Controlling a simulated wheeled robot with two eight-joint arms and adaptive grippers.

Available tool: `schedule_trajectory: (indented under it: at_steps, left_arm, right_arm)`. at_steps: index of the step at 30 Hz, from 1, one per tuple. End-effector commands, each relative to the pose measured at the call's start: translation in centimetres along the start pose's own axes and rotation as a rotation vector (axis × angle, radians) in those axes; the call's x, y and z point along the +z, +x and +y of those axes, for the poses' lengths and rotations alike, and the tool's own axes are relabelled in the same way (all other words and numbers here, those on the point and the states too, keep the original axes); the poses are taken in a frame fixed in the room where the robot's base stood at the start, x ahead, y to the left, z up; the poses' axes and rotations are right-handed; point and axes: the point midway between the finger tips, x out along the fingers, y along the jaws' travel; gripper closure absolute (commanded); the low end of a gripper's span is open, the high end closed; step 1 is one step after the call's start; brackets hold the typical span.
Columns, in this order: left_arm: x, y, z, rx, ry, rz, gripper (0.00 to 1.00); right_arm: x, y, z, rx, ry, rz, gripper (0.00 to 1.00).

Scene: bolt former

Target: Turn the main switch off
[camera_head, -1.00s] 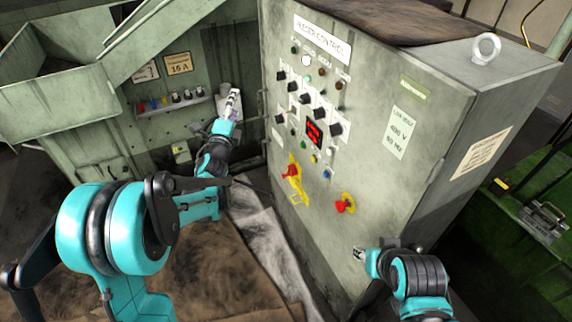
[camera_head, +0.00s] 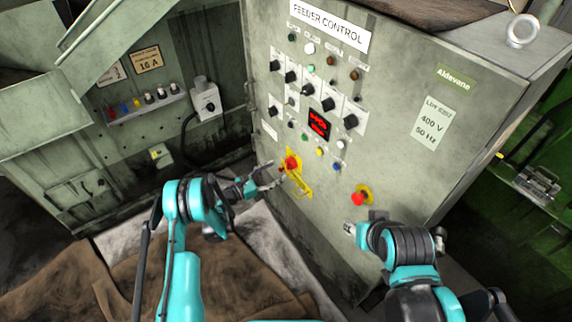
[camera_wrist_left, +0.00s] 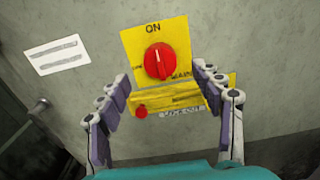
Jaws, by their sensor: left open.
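The main switch is a round red knob (camera_wrist_left: 158,61) on a yellow plate (camera_wrist_left: 130,42) marked ON at its top. Its pale pointer line stands near upright, toward ON. In the head view the switch (camera_head: 292,163) sits low on the grey control cabinet. My left gripper (camera_wrist_left: 164,92) is open, its fingers spread either side of the plate's lower part and just below the knob; no contact shows. In the head view my left gripper (camera_head: 276,178) is left of the switch. My right gripper (camera_head: 350,228) is below the other red knob; its fingers are too small to read.
A second red knob (camera_head: 358,199) on a yellow disc sits right of the main switch. A yellow lower tag (camera_wrist_left: 183,100) with a small red part hangs under the plate. Buttons, black knobs and a red display (camera_head: 319,123) are above. A brown cloth (camera_head: 70,285) lies at front left.

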Motion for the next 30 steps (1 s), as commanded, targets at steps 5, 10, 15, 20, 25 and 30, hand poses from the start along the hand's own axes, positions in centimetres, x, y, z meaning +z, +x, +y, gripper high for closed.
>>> schedule_trajectory:
  at_steps: [5,10,15,20,25,30]
  left_arm:
    - [-0.2,3.2,-0.1,-0.003,-0.002,-0.001,0.34]
    - [-0.1,5.4,0.0,0.000,-0.003,-0.002,0.34]
    - [0.1,6.3,0.1,0.001,-0.004,-0.002,0.34]
    - [0.1,6.3,0.1,0.002,-0.004,-0.002,0.34]
    - [0.1,6.3,0.1,0.002,-0.004,-0.002,0.63]
    - [0.1,6.3,0.1,0.002,-0.004,-0.002,0.83]
  right_arm:
    - [0.7,1.0,0.0,0.000,0.000,0.000,0.60]
    - [1.1,1.5,0.0,0.000,0.000,0.000,0.60]
    - [1.2,1.6,0.0,0.000,0.000,0.000,0.60]
    - [1.1,1.6,0.0,0.000,0.000,0.000,0.60]
    - [1.1,1.6,0.0,0.000,0.000,0.000,0.60]
    - [1.1,1.6,0.0,0.000,0.000,0.000,0.60]
